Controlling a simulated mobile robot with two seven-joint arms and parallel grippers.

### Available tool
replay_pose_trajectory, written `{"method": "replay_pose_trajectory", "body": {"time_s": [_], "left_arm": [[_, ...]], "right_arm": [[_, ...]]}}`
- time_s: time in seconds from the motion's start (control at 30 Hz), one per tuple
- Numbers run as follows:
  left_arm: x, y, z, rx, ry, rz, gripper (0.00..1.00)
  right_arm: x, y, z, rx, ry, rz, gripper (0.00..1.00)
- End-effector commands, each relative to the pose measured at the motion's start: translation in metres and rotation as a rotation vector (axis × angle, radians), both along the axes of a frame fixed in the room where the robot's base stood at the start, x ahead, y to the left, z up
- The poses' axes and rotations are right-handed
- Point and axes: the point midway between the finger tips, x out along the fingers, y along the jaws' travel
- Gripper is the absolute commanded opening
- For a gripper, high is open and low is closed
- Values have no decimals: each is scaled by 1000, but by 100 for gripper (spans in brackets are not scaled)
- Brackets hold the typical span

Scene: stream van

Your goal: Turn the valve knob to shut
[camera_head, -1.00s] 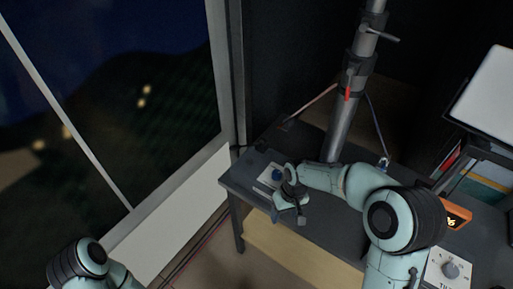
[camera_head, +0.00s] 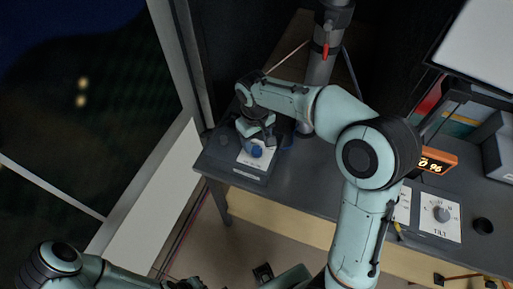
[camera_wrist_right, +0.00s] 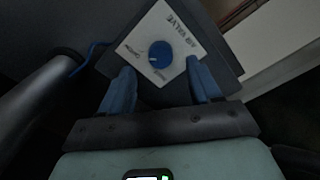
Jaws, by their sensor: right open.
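The blue valve knob (camera_head: 256,151) sits on a white label plate at the far left corner of the dark desk. In the wrist view the knob (camera_wrist_right: 160,55) is round, on a tilted plate lettered "AIR VALVE". A small pale mark on the knob points left; the smaller words are hard to read. My right gripper (camera_head: 262,138) is beside and over the knob. In the wrist view its blue fingers (camera_wrist_right: 160,76) are spread apart and empty, with the knob just beyond them, between their lines. My left arm shows at the bottom left; I cannot make out its gripper.
A grey pole (camera_head: 318,70) with a red lever rises behind the right gripper. A tilt dial (camera_head: 441,213), an orange readout (camera_head: 437,160) and a black cup-like piece (camera_head: 483,226) are at the right. A window lies left. The desk's front middle is clear.

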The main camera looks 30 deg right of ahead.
Motion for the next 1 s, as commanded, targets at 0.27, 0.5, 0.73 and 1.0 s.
{"method": "replay_pose_trajectory", "body": {"time_s": [0.27, 0.5, 0.73, 1.0], "left_arm": [[-3, 0, -5, 0, 2, 0, 0], [-3, 0, -6, 0, 3, 0, 0], [-3, 0, -6, 0, 2, 0, 0], [-3, 0, -5, 0, 2, 0, 0]], "right_arm": [[0, -2, -42, 0, 3, 0, 63], [0, -2, -49, 0, 0, -1, 63], [0, -2, -49, 0, 0, 0, 43], [0, -2, -48, 0, -1, 2, 7]]}}
